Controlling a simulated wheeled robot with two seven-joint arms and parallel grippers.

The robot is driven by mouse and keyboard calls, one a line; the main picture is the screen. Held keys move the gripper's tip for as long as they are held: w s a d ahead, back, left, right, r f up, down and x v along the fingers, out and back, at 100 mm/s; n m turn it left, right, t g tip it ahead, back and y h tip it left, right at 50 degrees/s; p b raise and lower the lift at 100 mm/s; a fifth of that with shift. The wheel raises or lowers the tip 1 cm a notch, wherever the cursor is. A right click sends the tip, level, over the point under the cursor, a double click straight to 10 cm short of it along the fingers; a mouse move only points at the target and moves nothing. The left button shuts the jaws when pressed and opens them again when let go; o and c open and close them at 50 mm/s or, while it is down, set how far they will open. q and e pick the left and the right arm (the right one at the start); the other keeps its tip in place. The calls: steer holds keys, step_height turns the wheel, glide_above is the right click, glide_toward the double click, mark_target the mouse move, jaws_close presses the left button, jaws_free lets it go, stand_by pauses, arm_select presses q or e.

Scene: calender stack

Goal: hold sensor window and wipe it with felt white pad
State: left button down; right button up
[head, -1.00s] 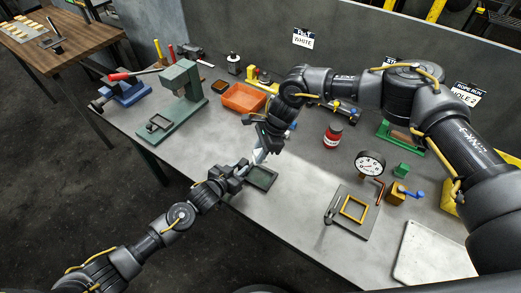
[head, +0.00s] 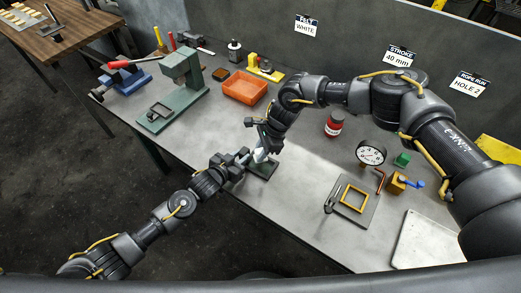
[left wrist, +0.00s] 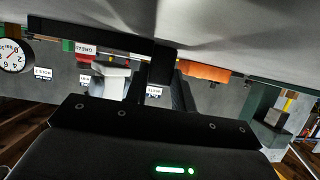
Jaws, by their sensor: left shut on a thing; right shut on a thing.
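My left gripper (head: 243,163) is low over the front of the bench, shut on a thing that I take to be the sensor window. That thing is small and mostly hidden by the jaws. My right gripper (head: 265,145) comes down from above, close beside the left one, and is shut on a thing. A small pale piece (head: 260,156) shows between the two grippers; it may be the felt white pad. In the left wrist view a whitish block (left wrist: 105,78) is close to my left fingers. Whether pad and window touch is unclear.
An orange bin (head: 245,88), green press (head: 182,85), red jar (head: 334,124), dial gauge (head: 371,153) and yellow frame (head: 354,198) stand around. A sign (head: 306,26) reads FELT WHITE. Bare bench lies front centre.

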steer(key=shift+f, duration=0.95)
stand_by(0.4)
steer(key=shift+s+a+r, duration=0.1)
steer(key=shift+s+a, duration=0.35)
steer(key=shift+s, duration=0.25)
steer(key=shift+w+d, duration=0.45)
steer(key=shift+w, duration=0.25)
steer(key=shift+s+a, duration=0.45)
steer(key=shift+s, duration=0.3)
steer(key=shift+w+d+f, duration=0.2)
steer(key=shift+w+d, duration=0.25)
steer(key=shift+w, duration=0.3)
steer(key=shift+s, duration=0.1)
